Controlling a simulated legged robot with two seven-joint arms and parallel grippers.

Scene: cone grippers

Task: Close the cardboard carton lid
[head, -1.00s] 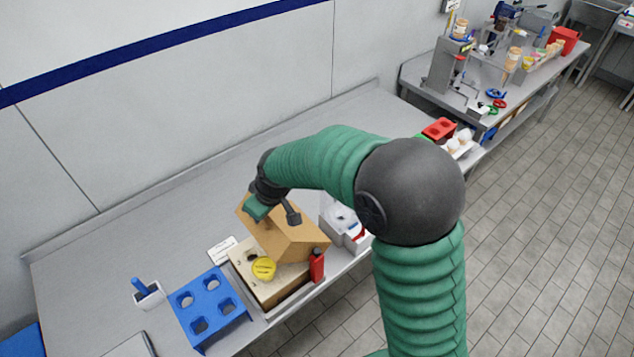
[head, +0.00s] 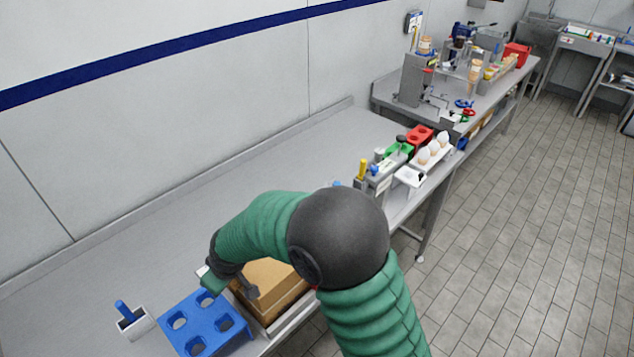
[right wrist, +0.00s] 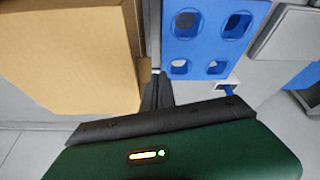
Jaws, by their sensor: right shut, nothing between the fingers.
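The brown cardboard carton (head: 283,304) stands on the bench, partly hidden by my right arm in the head view. Its lid (head: 268,273) lies over the top and looks down, and the inside is not visible. Whether the lid is fully flush cannot be told. In the right wrist view the carton (right wrist: 70,55) fills the left side. My right gripper (head: 248,289) is at the carton's left end, shut and empty. Its dark fingers (right wrist: 158,92) show beside the carton in the wrist view. My left gripper is not in view.
A blue holed rack (head: 205,322) stands left of the carton and also shows in the wrist view (right wrist: 212,40). The back of the bench is clear.

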